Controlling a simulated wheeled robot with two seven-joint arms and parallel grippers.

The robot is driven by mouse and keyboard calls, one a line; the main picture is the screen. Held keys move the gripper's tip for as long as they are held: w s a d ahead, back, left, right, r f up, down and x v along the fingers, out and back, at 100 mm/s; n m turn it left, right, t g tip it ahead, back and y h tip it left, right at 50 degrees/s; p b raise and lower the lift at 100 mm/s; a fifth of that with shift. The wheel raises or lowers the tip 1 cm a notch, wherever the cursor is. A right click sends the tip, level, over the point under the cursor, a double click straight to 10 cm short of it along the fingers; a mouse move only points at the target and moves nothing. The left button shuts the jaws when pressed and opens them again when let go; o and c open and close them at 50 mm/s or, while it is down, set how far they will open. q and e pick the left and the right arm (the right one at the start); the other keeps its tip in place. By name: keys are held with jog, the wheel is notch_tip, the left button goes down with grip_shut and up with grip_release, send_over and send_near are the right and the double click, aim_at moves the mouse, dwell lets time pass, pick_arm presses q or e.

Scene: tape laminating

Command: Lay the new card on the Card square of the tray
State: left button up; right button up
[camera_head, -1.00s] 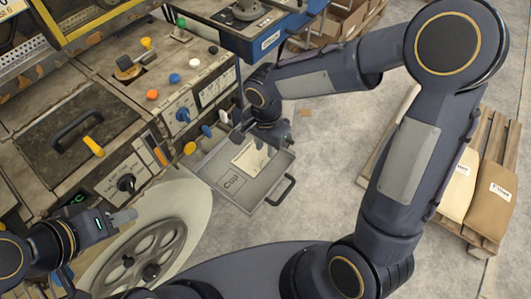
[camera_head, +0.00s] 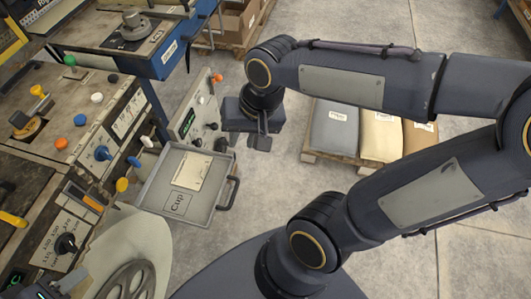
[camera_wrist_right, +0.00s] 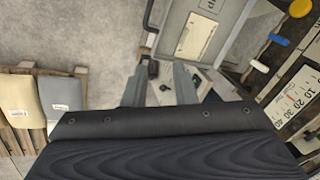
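The grey tray (camera_head: 152,193) is a pulled-out drawer with a handle, left of centre in the head view. A flat cream card (camera_head: 193,170) lies in it, just above the square printed "Cup" (camera_head: 180,203). No "Card" lettering shows there. The card also appears in the right wrist view (camera_wrist_right: 201,36). My right gripper (camera_head: 258,143) is off the tray's upper right side, apart from the card. Its fingers (camera_wrist_right: 159,84) are spread with nothing between them. My left gripper (camera_head: 72,280) is only partly visible at the bottom left, so its opening cannot be judged.
The machine panel with knobs and levers (camera_head: 103,153) borders the tray on the left. A low cabinet (camera_head: 196,110) with knobs stands behind the tray. A pallet with sacks (camera_head: 335,128) lies to the right. Open floor (camera_head: 285,190) lies right of the tray.

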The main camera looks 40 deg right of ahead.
jog(key=s+d+n+t+y, duration=0.1)
jog(key=s+n+t, duration=0.2)
jog(key=s, duration=0.3)
jog(key=shift+s+n, duration=0.4)
jog(key=shift+n, duration=0.1)
dwell(0.8)
